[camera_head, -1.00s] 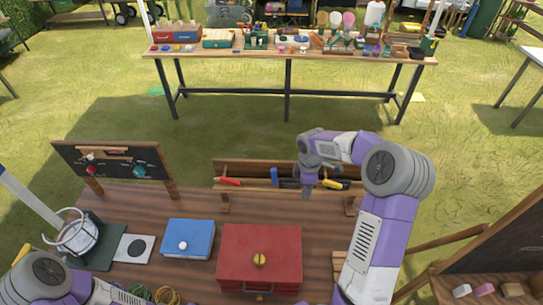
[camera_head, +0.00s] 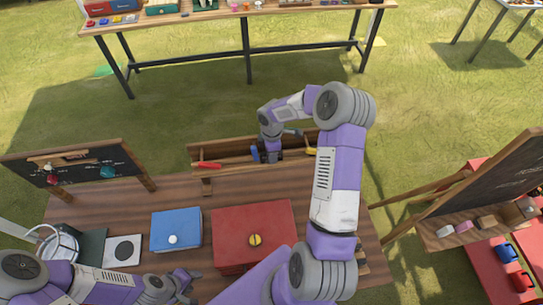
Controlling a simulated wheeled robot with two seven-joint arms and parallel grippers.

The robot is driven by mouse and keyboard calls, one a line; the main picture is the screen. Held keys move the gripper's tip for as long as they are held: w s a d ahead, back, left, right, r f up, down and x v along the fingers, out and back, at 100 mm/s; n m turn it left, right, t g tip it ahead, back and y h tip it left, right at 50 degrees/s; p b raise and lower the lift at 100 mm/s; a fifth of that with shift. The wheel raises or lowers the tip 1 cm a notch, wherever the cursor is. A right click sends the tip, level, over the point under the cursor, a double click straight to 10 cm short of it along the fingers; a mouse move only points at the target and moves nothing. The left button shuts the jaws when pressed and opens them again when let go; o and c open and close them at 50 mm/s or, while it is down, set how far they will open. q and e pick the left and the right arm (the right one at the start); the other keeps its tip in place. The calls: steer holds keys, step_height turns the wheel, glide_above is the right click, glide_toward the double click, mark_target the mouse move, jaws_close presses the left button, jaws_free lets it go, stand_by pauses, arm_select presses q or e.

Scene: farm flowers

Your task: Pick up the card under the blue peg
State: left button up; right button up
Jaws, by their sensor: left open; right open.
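A small chalkboard (camera_head: 75,172) stands at the left of the wooden table, with a red knob (camera_head: 53,179) and a teal-blue knob (camera_head: 107,171) on its face; no card is clearly visible under the teal one. A white card with a black dot (camera_head: 123,251) lies flat on the table. My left gripper (camera_head: 187,283) is open and empty, low in front of the blue box. My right gripper (camera_head: 270,155) is open, pointing down at the wooden rack (camera_head: 232,165), beside a small upright blue item (camera_head: 254,153). Whether it touches anything there is hidden.
A blue box (camera_head: 176,229) and a red box (camera_head: 228,222) sit mid-table. A metal-rimmed container (camera_head: 60,245) stands at the left. An easel board (camera_head: 490,185) with a ledge stands at the right, near blue and red items. A long table (camera_head: 190,55) lies beyond.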

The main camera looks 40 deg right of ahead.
steer(key=shift+c, duration=0.5)
jaws_close()
